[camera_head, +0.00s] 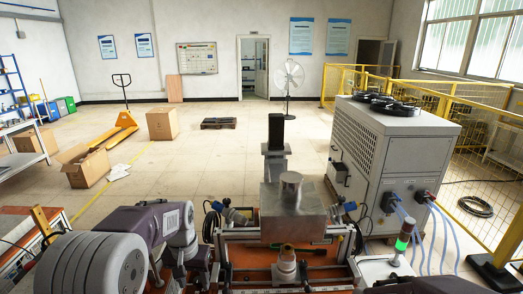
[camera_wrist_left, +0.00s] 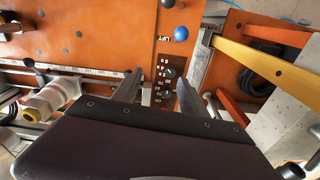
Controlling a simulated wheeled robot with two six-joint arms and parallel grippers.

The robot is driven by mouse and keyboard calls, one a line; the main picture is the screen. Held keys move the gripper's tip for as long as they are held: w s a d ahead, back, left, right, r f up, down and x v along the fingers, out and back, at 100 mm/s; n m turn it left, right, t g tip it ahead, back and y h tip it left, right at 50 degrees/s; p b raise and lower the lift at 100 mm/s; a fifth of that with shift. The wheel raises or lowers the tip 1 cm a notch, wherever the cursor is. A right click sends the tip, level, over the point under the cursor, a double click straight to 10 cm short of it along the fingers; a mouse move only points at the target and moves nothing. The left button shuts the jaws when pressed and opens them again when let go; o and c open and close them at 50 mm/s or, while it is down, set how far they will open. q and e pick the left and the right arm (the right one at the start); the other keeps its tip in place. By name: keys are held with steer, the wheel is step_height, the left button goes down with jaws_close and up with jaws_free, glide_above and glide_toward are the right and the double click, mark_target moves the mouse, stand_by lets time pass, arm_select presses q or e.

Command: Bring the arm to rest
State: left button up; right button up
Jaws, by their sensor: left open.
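My left arm (camera_head: 148,222), purple and grey, comes in from the lower left in the head view and is bent beside the orange workbench (camera_head: 245,278). Its fingertips cannot be made out there. In the left wrist view, my left gripper (camera_wrist_left: 158,78) is open, with two grey fingers apart and nothing between them. Beyond the fingers is a dark control panel (camera_wrist_left: 168,50) with small knobs and a blue button (camera_wrist_left: 181,34), set among orange plates. My right gripper is not in view.
A metal block with a cylinder (camera_head: 291,200) stands on the bench. A grey cabinet (camera_head: 395,165) is on the right, with a signal light (camera_head: 403,238) before it. A yellow bar (camera_wrist_left: 265,62) lies right of the fingers. Open floor lies beyond the bench.

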arm_select(q)
steer(key=s+d+f, duration=0.1)
steer(key=s+f, duration=0.1)
steer(key=s, duration=0.5)
steer(key=s+d+f, duration=0.1)
steer(key=s+f, duration=0.2)
steer(key=s, duration=0.5)
steer(key=shift+s+f+n, duration=0.15)
steer(key=shift+f+n, duration=0.15)
steer(key=shift+f, duration=0.05)
